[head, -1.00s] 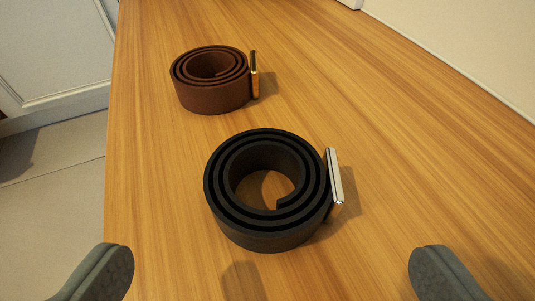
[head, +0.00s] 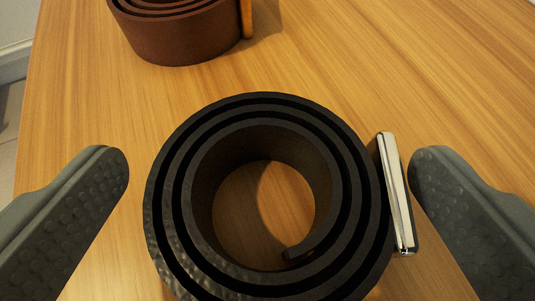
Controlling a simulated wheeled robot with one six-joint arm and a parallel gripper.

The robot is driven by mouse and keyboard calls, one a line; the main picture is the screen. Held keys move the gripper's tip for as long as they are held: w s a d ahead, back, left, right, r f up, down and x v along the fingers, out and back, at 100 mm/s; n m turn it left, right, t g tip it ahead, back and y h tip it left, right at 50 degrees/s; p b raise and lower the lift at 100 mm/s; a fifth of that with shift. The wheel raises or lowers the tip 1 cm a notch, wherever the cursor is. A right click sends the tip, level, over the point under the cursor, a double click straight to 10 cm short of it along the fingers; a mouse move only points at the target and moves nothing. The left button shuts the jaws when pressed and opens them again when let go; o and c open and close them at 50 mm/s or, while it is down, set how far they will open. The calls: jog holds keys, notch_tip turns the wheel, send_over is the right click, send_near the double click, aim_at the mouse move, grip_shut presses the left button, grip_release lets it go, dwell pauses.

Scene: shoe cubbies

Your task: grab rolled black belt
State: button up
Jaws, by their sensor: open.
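The rolled black belt (head: 170,190) stands on its edge as a coil on the wooden surface, with a silver buckle (head: 396,195) on its right side. Its near edge is cut off by the bottom of the head view. My gripper (head: 268,170) is open. One finger is left of the coil and the other is right of the buckle, with a visible gap on the left and a narrow one on the right. Nothing is held. I cannot tell exactly how high the fingertips are above the wood.
A rolled brown belt (head: 185,38) with a buckle sits behind and to the left of the black one, partly cut off at the top. The wooden surface (head: 450,90) is clear to the right. Its left edge drops to a tiled floor.

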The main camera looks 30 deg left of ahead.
jog(key=shift+c, duration=0.4)
jog(key=c, duration=1)
